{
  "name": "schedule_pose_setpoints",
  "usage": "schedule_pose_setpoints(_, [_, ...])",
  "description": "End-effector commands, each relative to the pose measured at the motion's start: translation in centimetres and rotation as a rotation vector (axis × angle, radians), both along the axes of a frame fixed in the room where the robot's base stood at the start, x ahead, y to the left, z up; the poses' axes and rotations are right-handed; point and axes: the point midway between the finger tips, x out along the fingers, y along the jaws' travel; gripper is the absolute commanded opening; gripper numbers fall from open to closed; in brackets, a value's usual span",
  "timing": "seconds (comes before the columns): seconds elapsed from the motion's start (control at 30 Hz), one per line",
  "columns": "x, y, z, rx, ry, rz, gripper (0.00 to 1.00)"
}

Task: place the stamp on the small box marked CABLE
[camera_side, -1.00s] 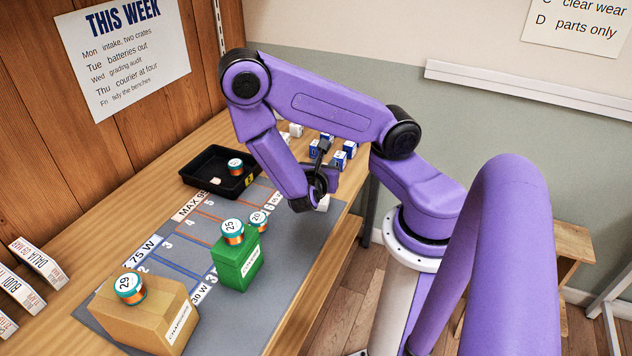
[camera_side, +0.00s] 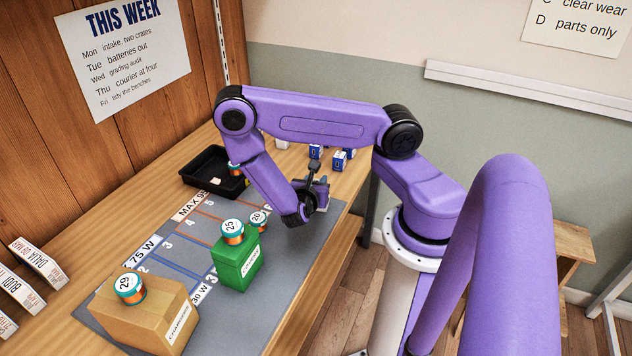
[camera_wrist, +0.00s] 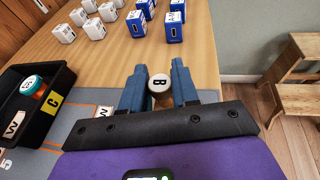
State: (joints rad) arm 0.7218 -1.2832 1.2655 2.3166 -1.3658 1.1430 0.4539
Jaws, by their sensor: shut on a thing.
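My gripper (camera_side: 320,192) is over the far right end of the grey mat. In the wrist view its blue fingers (camera_wrist: 159,70) are closed on a small round-topped piece marked B (camera_wrist: 159,84), which looks like the stamp. Its lower part is mostly hidden.
Several white (camera_wrist: 94,28) and blue blocks (camera_wrist: 173,27) stand beyond the gripper. The mat's middle (camera_side: 190,244) is clear.

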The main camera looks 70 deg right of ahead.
Motion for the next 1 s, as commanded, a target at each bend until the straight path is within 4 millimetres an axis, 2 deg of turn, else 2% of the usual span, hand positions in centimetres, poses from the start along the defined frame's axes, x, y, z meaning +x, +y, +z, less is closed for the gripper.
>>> schedule_pose_setpoints(0.23, [0.0,0.0,-0.3,0.0,0.001,0.0,0.0])
schedule_pose_setpoints(0.27, [0.0,0.0,-0.3,0.0,0.001,0.0,0.36])
schedule_pose_setpoints(0.3, [0.0,0.0,-0.3,0.0,0.001,0.0,0.49])
schedule_pose_setpoints(0.33, [0.0,0.0,-0.3,0.0,0.001,0.0,0.55])
schedule_pose_setpoints(0.73, [0.0,0.1,0.1,0.0,-0.001,0.001,0.55])
schedule_pose_setpoints(1.0, [-0.6,3.8,1.2,0.0,0.0,0.007,0.55])
